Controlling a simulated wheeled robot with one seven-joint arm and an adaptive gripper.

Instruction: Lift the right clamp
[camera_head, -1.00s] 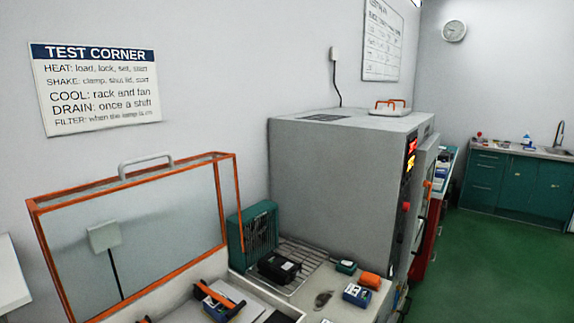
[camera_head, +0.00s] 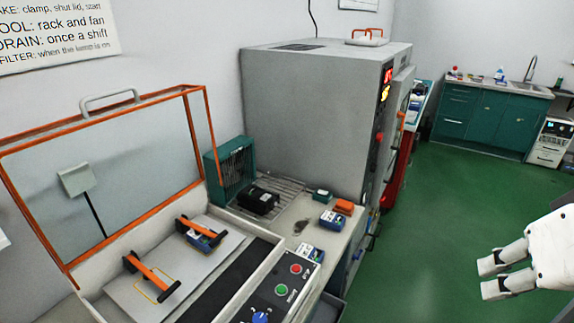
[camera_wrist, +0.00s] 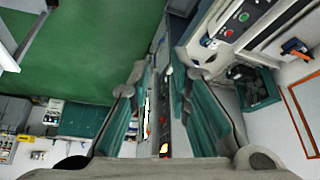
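The right clamp (camera_head: 198,232) is an orange bar with black ends on the light shaker plate (camera_head: 205,262). The bar lies low over a blue module (camera_head: 204,242). The left clamp (camera_head: 151,277) is a similar orange bar nearer the front left, with a thin yellow outline beside it and no module visible under it. My gripper (camera_head: 490,279) is at the right edge over the green floor, far from both clamps. Its fingers stand apart and nothing is between them. In the wrist view its fingers (camera_wrist: 165,105) are also spread. One clamp with something blue (camera_wrist: 297,48) shows there, upper right.
The orange-framed clear lid (camera_head: 110,165) stands open behind the plate. A control panel (camera_head: 282,290) with buttons and a blue knob is at the front. A teal fan (camera_head: 231,170), a wire rack with a black module (camera_head: 259,199) and a grey oven (camera_head: 310,115) stand beyond.

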